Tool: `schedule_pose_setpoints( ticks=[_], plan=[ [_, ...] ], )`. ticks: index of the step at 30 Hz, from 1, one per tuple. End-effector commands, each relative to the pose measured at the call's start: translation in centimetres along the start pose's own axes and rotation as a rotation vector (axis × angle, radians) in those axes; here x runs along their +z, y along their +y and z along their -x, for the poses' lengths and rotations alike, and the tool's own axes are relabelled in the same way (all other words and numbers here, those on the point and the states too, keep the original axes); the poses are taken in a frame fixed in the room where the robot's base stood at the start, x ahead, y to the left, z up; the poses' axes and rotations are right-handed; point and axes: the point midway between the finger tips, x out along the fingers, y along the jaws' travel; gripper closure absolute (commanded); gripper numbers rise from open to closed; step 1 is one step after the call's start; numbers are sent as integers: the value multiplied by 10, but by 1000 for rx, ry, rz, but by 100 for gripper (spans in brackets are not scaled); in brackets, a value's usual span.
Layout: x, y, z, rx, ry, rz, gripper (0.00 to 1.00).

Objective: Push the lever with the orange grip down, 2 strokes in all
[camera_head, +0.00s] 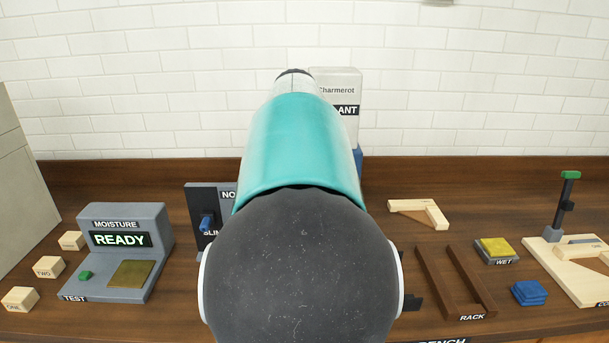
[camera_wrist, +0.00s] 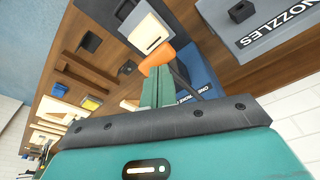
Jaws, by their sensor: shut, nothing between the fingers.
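In the wrist view, the lever's orange grip (camera_wrist: 157,57) lies just beyond my fingertips, at the end of a dark lever arm (camera_wrist: 182,78). My gripper (camera_wrist: 152,82) is shut and empty, its green fingers pointing at the grip. I cannot tell whether they touch it. A blue base (camera_wrist: 200,76) with white lettering, partly readable as "ONE STROKE", is beside the lever. In the head view my arm hides the lever and my gripper. A pale container (camera_head: 341,85) lettered "Charmerot" shows behind the arm, with a blue part (camera_head: 358,158) below it.
A grey "NOZZLES" block (camera_wrist: 270,32) is close at the right of the wrist view. In the head view, a moisture tester (camera_head: 118,270) reading "READY" is left, with wooden blocks (camera_head: 48,267) beside it. A brown rack (camera_head: 484,292), blue pads (camera_head: 529,292) and a green-topped clamp (camera_head: 566,200) are right.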

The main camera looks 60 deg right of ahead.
Motion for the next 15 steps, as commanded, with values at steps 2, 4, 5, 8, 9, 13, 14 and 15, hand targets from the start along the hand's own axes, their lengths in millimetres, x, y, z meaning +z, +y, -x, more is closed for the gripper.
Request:
schedule_pose_setpoints(
  ticks=[2,4,5,8,9,13,14,15],
  plan=[
    [1,0,-4,0,-1,0,100],
    [2,0,-7,1,-1,0,100],
    [2,0,-8,1,-1,0,100],
    [2,0,-11,0,0,0,100],
    [2,0,-11,0,0,0,100],
    [2,0,-11,0,0,0,100],
    [2,0,-10,0,0,0,100],
    [2,0,-9,0,0,0,100]
  ],
)
